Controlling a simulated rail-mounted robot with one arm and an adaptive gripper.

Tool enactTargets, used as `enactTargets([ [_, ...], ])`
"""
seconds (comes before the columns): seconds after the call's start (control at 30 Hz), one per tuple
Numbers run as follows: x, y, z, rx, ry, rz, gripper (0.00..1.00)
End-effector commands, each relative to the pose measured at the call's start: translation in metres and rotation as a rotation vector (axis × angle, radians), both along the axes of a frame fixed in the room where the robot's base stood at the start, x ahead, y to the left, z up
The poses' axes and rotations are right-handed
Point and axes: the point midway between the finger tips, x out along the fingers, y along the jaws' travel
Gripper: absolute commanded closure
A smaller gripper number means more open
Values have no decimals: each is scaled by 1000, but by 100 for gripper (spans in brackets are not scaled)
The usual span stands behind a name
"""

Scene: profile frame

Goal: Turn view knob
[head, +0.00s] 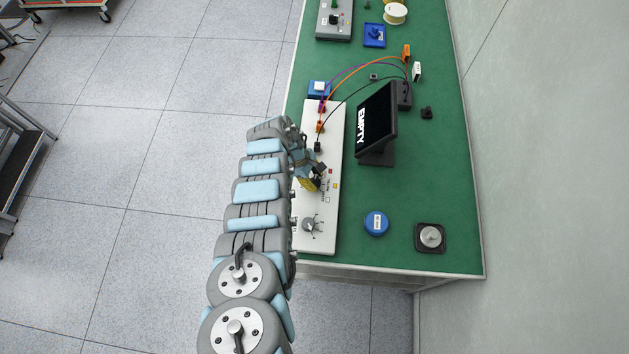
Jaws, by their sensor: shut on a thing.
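A long white panel (323,243) lies along the left edge of the green table. A grey round knob (310,226) with marks around it sits at its near end, clear of the gripper. I cannot read whether it is the view knob. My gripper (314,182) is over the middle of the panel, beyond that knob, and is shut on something. A yellow patch shows at its fingers. The gripper and arm hide what is held and the panel below. A black screen (377,122) reading "EMPTY" stands right of the panel.
Orange, purple and black cables run from the panel's far end to a small orange connector (406,52) and white connector (417,71). A blue round tin (376,223) and a dark square base with a metal knob (430,237) stand at the near right. Green table is bare between.

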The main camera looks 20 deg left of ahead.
Motion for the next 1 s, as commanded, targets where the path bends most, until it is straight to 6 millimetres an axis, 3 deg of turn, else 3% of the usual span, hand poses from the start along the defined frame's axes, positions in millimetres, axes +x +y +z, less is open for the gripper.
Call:
enactTargets([
  [0.03, 1, 0, -7, 2, 0, -40, 93],
  [0.5, 1, 0, -6, 2, -1, -406, 93],
  [1.0, 0, 0, -2, 1, 1, -555, 93],
])
